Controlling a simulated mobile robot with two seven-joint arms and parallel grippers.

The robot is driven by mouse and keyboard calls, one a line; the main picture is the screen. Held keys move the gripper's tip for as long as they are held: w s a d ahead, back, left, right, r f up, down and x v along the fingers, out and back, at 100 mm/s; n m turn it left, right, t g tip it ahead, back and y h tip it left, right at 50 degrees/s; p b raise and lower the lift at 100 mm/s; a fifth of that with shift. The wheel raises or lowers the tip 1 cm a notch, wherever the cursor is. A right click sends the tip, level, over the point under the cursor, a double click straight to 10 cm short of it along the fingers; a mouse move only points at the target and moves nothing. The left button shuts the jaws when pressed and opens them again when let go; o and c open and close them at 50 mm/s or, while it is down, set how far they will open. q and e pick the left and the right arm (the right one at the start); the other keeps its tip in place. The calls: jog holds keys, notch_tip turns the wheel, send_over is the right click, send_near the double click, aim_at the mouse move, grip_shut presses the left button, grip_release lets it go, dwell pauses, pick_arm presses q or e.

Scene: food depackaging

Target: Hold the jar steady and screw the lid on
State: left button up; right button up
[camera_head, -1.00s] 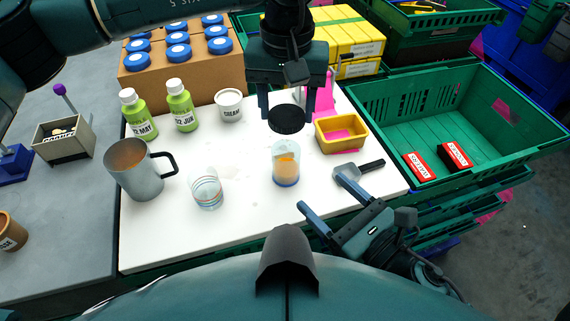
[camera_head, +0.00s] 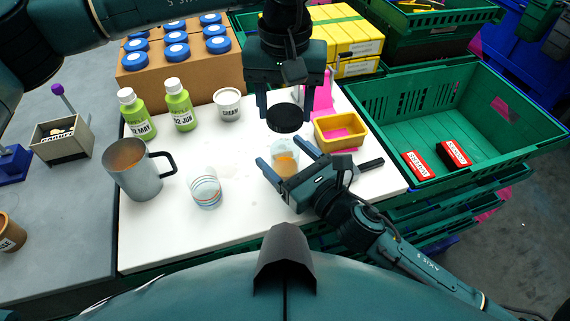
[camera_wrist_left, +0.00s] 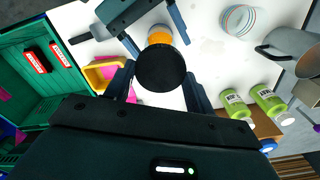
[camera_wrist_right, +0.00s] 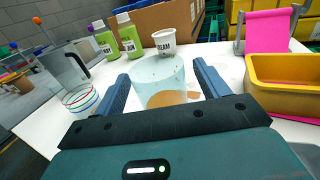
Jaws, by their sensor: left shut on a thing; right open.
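The jar (camera_head: 285,157) is clear with orange contents and stands on the white board (camera_head: 240,235). It shows between the right fingers in the right wrist view (camera_wrist_right: 160,80). My right gripper (camera_head: 287,158) is open, with its fingers on either side of the jar and a gap visible beside it. My left gripper (camera_head: 287,112) is shut on the black lid (camera_head: 284,118) and holds it above the jar, apart from it. In the left wrist view the lid (camera_wrist_left: 160,68) covers part of the jar (camera_wrist_left: 160,36).
A striped glass (camera_head: 205,190) and a grey mug (camera_head: 140,172) stand left of the jar. A yellow tray (camera_head: 340,146) and a dark-handled tool (camera_head: 370,164) lie to the right. Green bottles (camera_head: 181,108) and a cream tub (camera_head: 228,105) stand behind. A green crate (camera_head: 390,105) is at right.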

jog(key=shift+c, duration=0.2)
jog(key=c, duration=1.4)
pick_arm(q)
send_over(285, 139)
jog(key=s, duration=0.2)
jog(key=shift+s+f, duration=0.1)
jog(key=shift+f, duration=2.45)
jog(key=shift+f, duration=0.85)
jog(key=shift+f, duration=0.55)
pick_arm(e)
grip_shut()
pick_arm(q)
jog(key=m, duration=1)
jog(key=shift+d, duration=0.15)
